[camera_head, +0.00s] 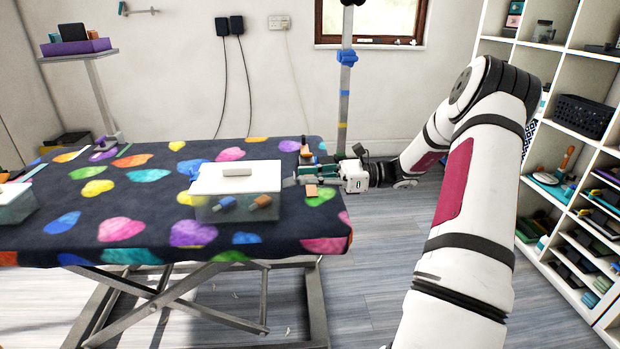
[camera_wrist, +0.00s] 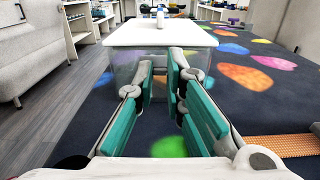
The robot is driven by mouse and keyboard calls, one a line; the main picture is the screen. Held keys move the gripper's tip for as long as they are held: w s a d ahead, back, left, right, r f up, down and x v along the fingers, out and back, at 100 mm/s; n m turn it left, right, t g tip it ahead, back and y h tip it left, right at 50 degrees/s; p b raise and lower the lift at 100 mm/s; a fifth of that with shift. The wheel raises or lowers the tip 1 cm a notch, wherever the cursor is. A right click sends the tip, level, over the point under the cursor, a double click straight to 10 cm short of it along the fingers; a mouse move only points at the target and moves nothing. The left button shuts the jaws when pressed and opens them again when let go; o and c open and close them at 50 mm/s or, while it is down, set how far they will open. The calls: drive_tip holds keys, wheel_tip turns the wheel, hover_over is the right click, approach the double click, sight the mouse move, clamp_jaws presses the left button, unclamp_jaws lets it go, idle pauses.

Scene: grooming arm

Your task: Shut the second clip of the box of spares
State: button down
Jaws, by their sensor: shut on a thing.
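The box of spares (camera_head: 211,211) stands on the spotted table, with a clear body and a white lid (camera_head: 260,183) lying flat on it. A blue piece and an orange-brown piece show through its wall. In the wrist view the lid (camera_wrist: 150,36) is straight ahead and level. My gripper (camera_head: 292,181) is at the box's right side, low beside the lid's edge. In the wrist view its teal-padded fingers (camera_wrist: 164,72) reach to the box wall and are shut on what seems to be the clip there. The clip itself is mostly hidden by the fingertips.
The grooming table (camera_head: 150,215) has a dark cover with coloured spots. Another clear box (camera_head: 14,207) stands at its left end. An upright post (camera_head: 344,110) rises behind the table. White shelves (camera_head: 545,105) stand at right. Table space left of the box is mostly clear.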

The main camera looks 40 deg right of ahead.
sight(287, 182)
drive_tip(key=shift+r, duration=0.15)
drive_tip(key=r+g+h+p, duration=0.1)
drive_tip(key=h+p, duration=0.1)
drive_tip(key=p, duration=0.2)
drive_tip(key=a+r+g+h+p, duration=0.1)
drive_tip(key=h+p, duration=0.1)
drive_tip(key=p, duration=0.2)
drive_tip(key=w+r+g+h+p, duration=0.1)
drive_tip(key=r+g+p, duration=0.1)
drive_tip(key=p, duration=0.2)
drive_tip(key=shift+a+h, duration=0.4)
drive_tip(key=g+h+p, duration=0.1)
drive_tip(key=w+a+g+h+p, duration=0.1)
drive_tip(key=p, duration=0.1)
drive_tip(key=shift+w+a+r+h, duration=0.1)
drive_tip(key=shift+a+r+h, duration=0.15)
drive_tip(key=shift+r+h, duration=0.15)
drive_tip(key=shift+w+a+r+g+h+p, duration=0.1)
drive_tip(key=shift+w+a+g+h+p, duration=0.25)
drive_tip(key=shift+g+h+p, duration=0.3)
drive_tip(key=shift+w+a+g+h+p, duration=0.3)
drive_tip(key=shift+g+h+p, duration=0.15)
drive_tip(key=shift+h, duration=0.3)
drive_tip(key=c, duration=1.6)
unclamp_jaws()
drive_tip(key=shift+c, duration=0.2)
